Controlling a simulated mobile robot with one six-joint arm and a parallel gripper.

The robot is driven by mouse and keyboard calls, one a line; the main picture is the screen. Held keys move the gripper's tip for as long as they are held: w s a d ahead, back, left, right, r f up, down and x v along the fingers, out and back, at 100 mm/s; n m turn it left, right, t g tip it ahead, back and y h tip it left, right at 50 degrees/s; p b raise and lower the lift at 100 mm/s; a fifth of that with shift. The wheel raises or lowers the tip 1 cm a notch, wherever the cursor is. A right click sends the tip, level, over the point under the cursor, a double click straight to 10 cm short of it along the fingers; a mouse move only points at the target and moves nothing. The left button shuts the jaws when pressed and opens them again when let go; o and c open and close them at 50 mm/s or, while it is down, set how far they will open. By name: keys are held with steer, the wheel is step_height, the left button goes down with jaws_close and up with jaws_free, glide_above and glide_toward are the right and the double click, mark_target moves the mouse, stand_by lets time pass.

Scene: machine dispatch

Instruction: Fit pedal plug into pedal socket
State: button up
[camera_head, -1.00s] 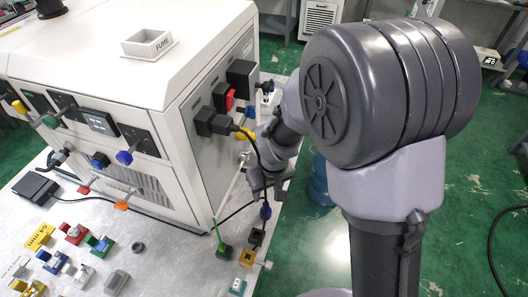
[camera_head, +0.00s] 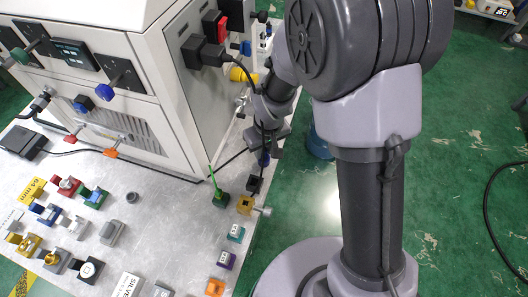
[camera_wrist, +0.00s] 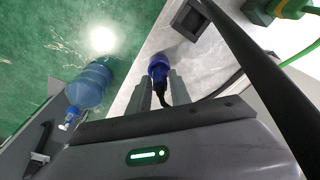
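The pedal plug looks to be the blue plug with a black cable (camera_wrist: 158,67). It sits between the fingertips of my gripper (camera_wrist: 161,88) in the wrist view, its blue end pointing away from the wrist. In the head view the blue plug (camera_head: 263,160) shows just below my gripper (camera_head: 266,146), near the table's right edge. A black square socket (camera_head: 255,184), probably the pedal socket, stands on the table just in front of the plug. It also shows in the wrist view (camera_wrist: 188,19), above and right of the plug. Plug and socket are apart.
A green block with a green cable (camera_head: 220,199) and a brass-coloured block (camera_head: 245,205) stand close to the socket. The white machine (camera_head: 165,90) rises at the left. A black cable crosses the right of the wrist view. A blue water bottle (camera_wrist: 88,86) stands on the floor.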

jaws_close()
steer(key=shift+r, duration=0.15)
steer(key=shift+r+p, duration=2.2)
steer(key=shift+r, duration=0.6)
step_height(320, 180, up, 3)
steer(key=shift+f+p, duration=0.1)
steer(key=shift+p, duration=1)
steer(key=shift+f, duration=0.1)
